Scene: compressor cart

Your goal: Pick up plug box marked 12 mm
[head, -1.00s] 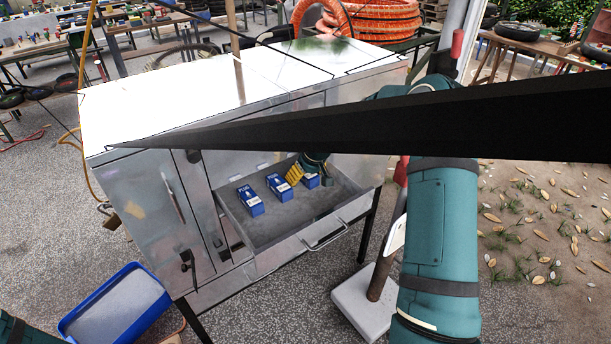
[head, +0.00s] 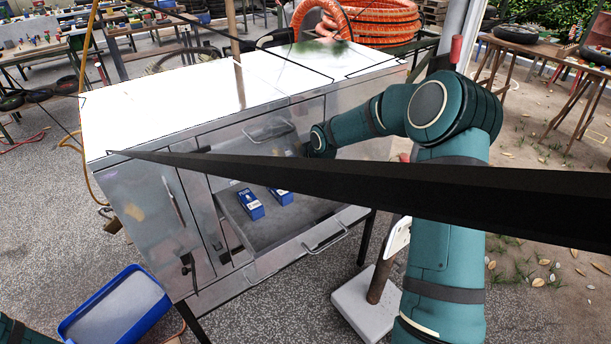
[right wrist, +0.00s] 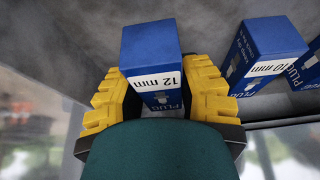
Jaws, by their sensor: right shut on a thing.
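The blue plug box marked 12 mm (right wrist: 155,65) sits between the yellow ribbed fingers of my right gripper (right wrist: 155,98) in the right wrist view. The fingers are shut on its two sides. In the head view the right gripper's fingers are hidden, and I cannot tell from there how high the box is. The plug box marked 10 mm (right wrist: 262,60) stands apart to its right in the wrist view. My left gripper is not in view.
The open metal drawer (head: 262,233) holds blue boxes (head: 250,205), with free floor in front of them. Another blue box (right wrist: 313,62) is cut off at the wrist view's right edge. A dark bar (head: 430,190) crosses the head view. A blue bin (head: 115,305) stands at lower left.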

